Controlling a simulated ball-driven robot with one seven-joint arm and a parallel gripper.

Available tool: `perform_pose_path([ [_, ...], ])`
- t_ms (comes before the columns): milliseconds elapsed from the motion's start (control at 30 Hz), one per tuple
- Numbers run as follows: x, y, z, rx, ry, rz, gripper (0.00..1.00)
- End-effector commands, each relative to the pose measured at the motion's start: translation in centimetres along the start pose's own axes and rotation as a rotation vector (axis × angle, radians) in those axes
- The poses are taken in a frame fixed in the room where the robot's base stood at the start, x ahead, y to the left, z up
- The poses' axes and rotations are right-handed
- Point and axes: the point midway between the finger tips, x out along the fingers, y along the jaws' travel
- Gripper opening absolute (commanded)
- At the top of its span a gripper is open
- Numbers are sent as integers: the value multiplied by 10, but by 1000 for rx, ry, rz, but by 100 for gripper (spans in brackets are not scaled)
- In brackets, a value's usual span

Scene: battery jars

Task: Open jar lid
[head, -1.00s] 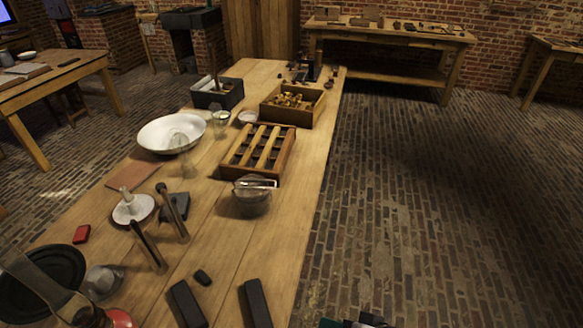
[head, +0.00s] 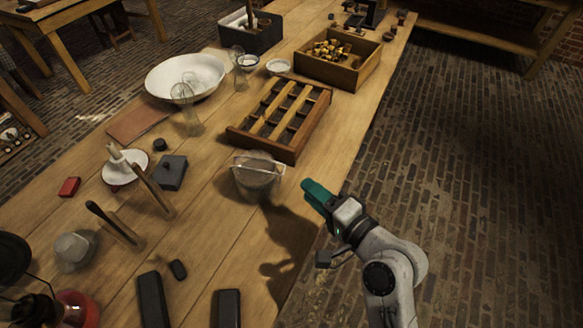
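A round glass jar (head: 254,181) stands near the right edge of the wooden table, in front of the slatted wooden tray. A pale bar or bail crosses its top. I cannot make out a separate lid or whether it is open. My gripper (head: 311,193) has teal fingers and hangs over the table's right edge, to the right of the jar and apart from it. Its fingers overlap in this view, so the gap between them is hidden. I see nothing held in it.
The slatted wooden tray (head: 236,134) lies behind the jar, and a wooden box (head: 343,78) of brass pieces stands farther back. Two dark upright handles (head: 155,192) and black blocks (head: 228,308) are to the left and front. Bare tabletop lies around the jar's front.

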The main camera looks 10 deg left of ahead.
Motion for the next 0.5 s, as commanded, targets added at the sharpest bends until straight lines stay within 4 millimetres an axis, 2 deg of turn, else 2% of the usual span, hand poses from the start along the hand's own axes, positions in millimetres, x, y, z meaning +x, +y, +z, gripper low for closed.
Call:
perform_pose_path([
  [300,58,-1,0,-3,-3,2,32],
  [500,79,0,0,-2,0,1,32],
])
